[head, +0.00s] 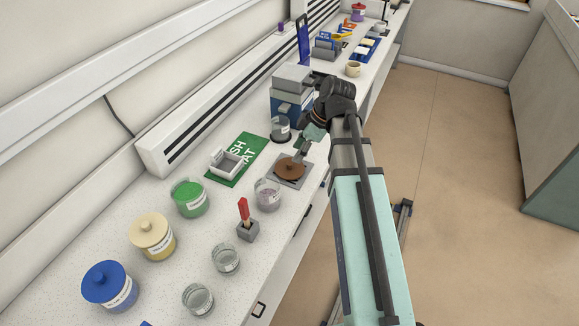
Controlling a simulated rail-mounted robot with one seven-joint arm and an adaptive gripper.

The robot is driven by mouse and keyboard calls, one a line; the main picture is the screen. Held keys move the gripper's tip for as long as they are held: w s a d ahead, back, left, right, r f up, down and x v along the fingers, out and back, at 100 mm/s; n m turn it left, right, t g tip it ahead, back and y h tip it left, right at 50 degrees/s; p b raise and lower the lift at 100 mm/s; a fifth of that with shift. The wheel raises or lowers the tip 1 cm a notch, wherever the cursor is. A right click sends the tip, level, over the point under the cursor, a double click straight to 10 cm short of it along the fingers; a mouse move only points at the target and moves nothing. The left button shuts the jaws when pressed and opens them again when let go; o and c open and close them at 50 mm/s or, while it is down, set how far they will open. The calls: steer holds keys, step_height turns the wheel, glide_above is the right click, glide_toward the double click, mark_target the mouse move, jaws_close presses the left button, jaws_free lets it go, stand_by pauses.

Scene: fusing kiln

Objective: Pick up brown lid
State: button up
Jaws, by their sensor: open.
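The brown lid (289,169) is a round disc lying on a grey square plate (283,181) on the white worktop, near its front edge. My gripper (301,156) reaches in from the upper right, just above the lid's far right edge. It is open and empty. At this size I cannot tell whether its fingertips touch the lid. The gripper covers a little of the plate's far side.
A clear jar (268,194) stands close in front of the plate. A green mat (245,146) with a white tray (227,165) lies left. Lidded jars and glasses stand nearer.

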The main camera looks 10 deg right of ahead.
mark_target(290, 163)
steer(key=shift+p+x, duration=1.05)
steer(key=shift+x, duration=1.75)
steer(key=shift+a, duration=0.1)
steer(key=c, duration=0.9)
